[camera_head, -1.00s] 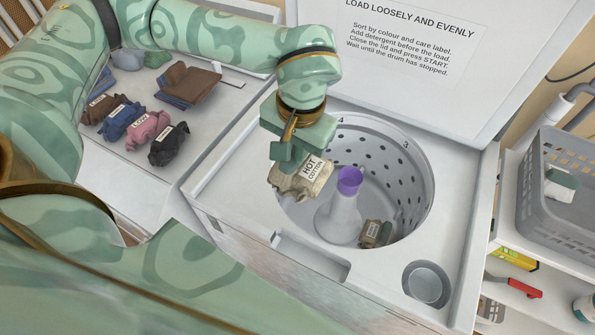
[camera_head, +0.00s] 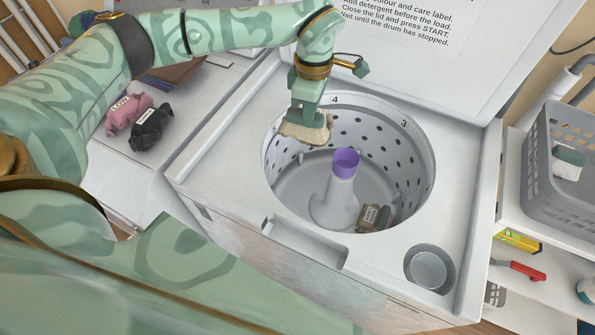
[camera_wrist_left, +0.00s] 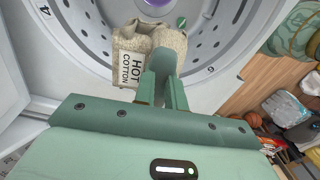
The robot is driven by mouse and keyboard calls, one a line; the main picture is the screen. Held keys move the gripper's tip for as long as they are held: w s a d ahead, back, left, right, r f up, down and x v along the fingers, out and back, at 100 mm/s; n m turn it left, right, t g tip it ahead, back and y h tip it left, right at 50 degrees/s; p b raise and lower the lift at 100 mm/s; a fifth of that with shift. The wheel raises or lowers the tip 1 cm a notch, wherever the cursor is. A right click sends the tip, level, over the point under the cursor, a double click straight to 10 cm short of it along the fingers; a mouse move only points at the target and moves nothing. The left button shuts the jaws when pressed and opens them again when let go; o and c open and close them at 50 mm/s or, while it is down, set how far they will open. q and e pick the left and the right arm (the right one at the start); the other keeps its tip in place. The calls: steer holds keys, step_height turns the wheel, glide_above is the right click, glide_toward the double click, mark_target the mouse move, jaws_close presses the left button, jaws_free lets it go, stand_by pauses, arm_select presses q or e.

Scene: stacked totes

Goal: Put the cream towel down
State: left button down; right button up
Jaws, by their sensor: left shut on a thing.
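The cream towel (camera_head: 307,129) is a crumpled bundle hanging from my left gripper (camera_head: 304,112). In the left wrist view the towel (camera_wrist_left: 124,42) carries a white label reading HOT COTTON, and the gripper's fingers (camera_wrist_left: 164,80) are shut on it. The towel hangs over the upper left part of the open washer drum (camera_head: 405,180), near its rim. The drum wall also shows behind the towel in the left wrist view (camera_wrist_left: 205,35). My right gripper is not in view.
A post with a purple cap (camera_head: 346,162) stands in the drum's middle. A brown labelled bundle (camera_head: 371,216) lies on the drum floor at right. Pink (camera_head: 126,113) and black (camera_head: 152,127) bundles lie on the surface at left. A grey basket (camera_head: 560,195) stands at right.

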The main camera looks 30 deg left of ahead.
arm_select(q)
steer(key=w+n, duration=0.1)
steer(key=n, duration=0.2)
steer(key=w+a+n, duration=0.1)
steer(key=n, duration=0.2)
steer(key=w+a+n, duration=0.1)
steer(key=n, duration=0.2)
steer(key=shift+a+f, duration=0.15)
steer(key=shift+f, duration=0.25)
steer(key=n, duration=0.4)
steer(key=shift+w+a, duration=0.4)
steer(key=shift+w+a+f+n+t+b, duration=0.15)
steer(key=shift+f+n+t+b, duration=0.2)
steer(key=shift+n, duration=0.65)
step_height(320, 180, down, 23)
steer(key=n+b, duration=0.1)
steer(key=b, duration=1.1)
steer(key=shift+f+b, duration=0.15)
steer(key=shift+b, duration=0.25)
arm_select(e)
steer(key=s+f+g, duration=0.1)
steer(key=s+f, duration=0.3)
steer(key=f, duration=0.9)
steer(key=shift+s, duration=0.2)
arm_select(q)
steer(key=shift+f, duration=0.6)
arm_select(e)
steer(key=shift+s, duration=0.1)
